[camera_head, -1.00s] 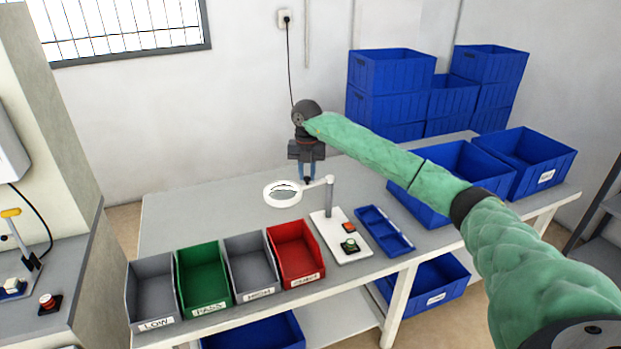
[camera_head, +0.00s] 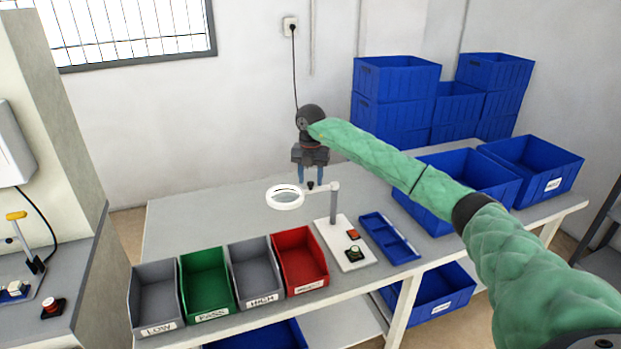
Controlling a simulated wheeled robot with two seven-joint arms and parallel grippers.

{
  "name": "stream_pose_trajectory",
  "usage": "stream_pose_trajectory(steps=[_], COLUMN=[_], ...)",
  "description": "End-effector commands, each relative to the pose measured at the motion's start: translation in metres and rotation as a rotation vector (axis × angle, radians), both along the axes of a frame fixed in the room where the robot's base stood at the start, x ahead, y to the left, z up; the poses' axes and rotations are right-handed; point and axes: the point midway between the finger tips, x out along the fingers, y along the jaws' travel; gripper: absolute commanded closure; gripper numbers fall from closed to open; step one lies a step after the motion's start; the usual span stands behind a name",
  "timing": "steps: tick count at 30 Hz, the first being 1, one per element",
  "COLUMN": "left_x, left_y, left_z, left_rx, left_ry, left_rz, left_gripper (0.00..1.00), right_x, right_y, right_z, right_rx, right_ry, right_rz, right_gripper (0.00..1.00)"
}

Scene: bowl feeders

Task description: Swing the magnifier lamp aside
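The magnifier lamp has a white ring head (camera_head: 285,197) on a thin arm, joined to a grey post (camera_head: 334,205) on a white base plate (camera_head: 345,246). A small dark knob (camera_head: 310,185) stands on the lamp arm between ring and post. The ring hangs above the bare table, behind the grey and red bins. My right gripper (camera_head: 310,180) points down just above the knob. Its two blue fingers are spread with a gap between them, and nothing shows in the gap. Contact with the knob cannot be made out. My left gripper is out of view.
Low, Pass, High and red bins (camera_head: 301,262) line the table's front edge. A blue divided tray (camera_head: 389,238) lies right of the lamp base; large blue crates (camera_head: 531,168) stand beyond. The table's left part (camera_head: 190,222) is clear.

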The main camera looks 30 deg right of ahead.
Motion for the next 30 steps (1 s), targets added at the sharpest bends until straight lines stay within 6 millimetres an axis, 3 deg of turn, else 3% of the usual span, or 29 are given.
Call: stream_pose_trajectory(steps=[10,21,30], left_x=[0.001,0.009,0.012], left_y=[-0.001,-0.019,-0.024], left_z=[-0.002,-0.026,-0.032], left_rx=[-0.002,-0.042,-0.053], left_ry=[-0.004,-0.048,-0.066], left_rz=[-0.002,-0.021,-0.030], left_gripper=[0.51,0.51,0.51], right_x=[0.000,0.001,0.000], right_y=[0.001,0.000,0.000], right_z=[0.005,0.057,0.077], right_rx=[0.000,0.001,0.001], right_ry=[0.001,-0.001,0.002], right_rz=[0.002,0.002,0.001], right_gripper=[0.57,0.57,0.57])
